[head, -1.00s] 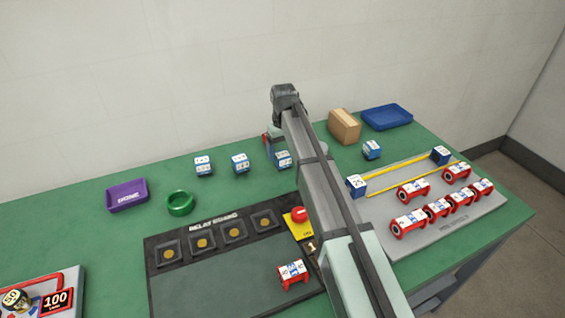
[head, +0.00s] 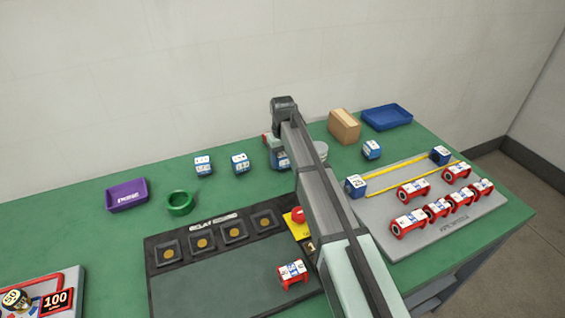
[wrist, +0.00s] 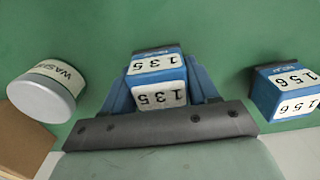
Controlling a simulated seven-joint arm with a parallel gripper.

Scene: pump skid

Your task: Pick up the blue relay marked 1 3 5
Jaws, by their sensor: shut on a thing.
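The blue relay marked 1 3 5 (wrist: 157,85) has white labels and sits between the blue fingers of my gripper (wrist: 160,92) in the wrist view. The gripper is shut on it. In the head view my gripper (head: 274,146) is at the back of the green table, and the relay (head: 281,159) shows only partly beside my arm. I cannot tell whether it is clear of the table. A relay marked 1 5 6 (wrist: 288,92) stands to the right in the wrist view, apart from the gripper.
A white can marked WASH (wrist: 47,91) is left of the gripper in the wrist view. Other blue relays (head: 203,166) stand along the back. A relay board (head: 215,285), purple tray (head: 126,195), green ring (head: 180,203), cardboard box (head: 344,126) and blue tray (head: 386,117) surround it.

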